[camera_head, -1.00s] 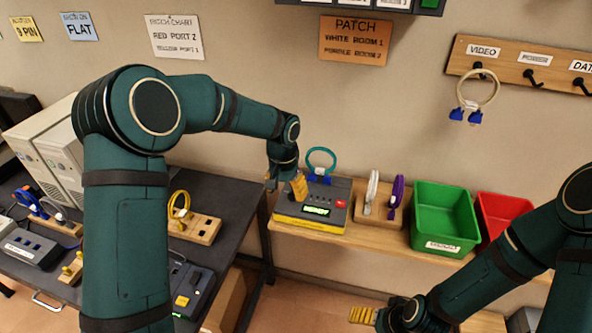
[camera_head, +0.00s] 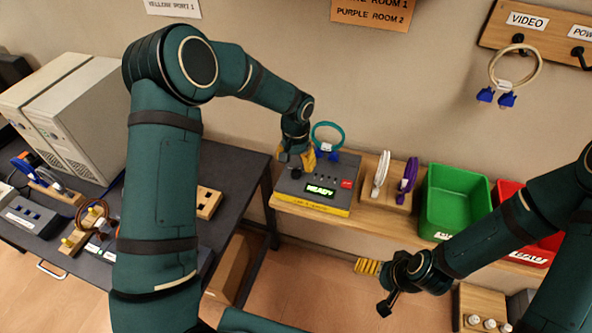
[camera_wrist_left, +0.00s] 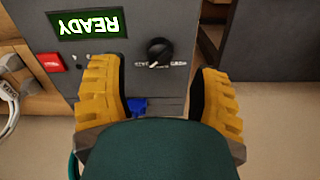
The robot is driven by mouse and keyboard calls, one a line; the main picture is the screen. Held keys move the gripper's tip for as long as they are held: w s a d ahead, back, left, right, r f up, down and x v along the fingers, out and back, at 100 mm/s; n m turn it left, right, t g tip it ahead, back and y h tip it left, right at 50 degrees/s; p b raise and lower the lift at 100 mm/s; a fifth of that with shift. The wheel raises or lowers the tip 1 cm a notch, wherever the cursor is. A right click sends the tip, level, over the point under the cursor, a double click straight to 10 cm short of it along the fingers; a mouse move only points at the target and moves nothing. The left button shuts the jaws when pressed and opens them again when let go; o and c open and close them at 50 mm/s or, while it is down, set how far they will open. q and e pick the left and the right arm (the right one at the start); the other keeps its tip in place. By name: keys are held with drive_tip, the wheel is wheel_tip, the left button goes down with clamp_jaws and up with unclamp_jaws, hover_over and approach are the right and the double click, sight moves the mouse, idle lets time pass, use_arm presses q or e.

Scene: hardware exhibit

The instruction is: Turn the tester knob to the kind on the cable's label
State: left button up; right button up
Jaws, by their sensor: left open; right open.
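The cable tester (camera_head: 317,187) is a grey box with a yellow base on the wooden shelf; its green screen reads READY. Its black knob (camera_wrist_left: 160,51) shows in the left wrist view, with small unreadable lettering beside it. My left gripper (camera_head: 295,160) is over the tester's left rear part; in the left wrist view its yellow fingers (camera_wrist_left: 160,95) are apart, either side of the knob, not closed on it. A teal cable (camera_head: 327,136) with blue plugs (camera_wrist_left: 138,106) is at the tester's back; its label is not readable. My right gripper (camera_head: 368,267) is open and empty in front of the shelf.
White (camera_head: 381,174) and purple (camera_head: 408,175) cables stand in a wooden holder right of the tester. Beyond are a green bin (camera_head: 455,199) and a red bin (camera_head: 508,192). A cable hangs on the VIDEO hook (camera_head: 518,38). A dark table (camera_head: 240,165) is at left.

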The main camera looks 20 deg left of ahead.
sight(296, 169)
use_arm(q)
drive_tip(key=shift+f, duration=2.35)
clamp_jaws()
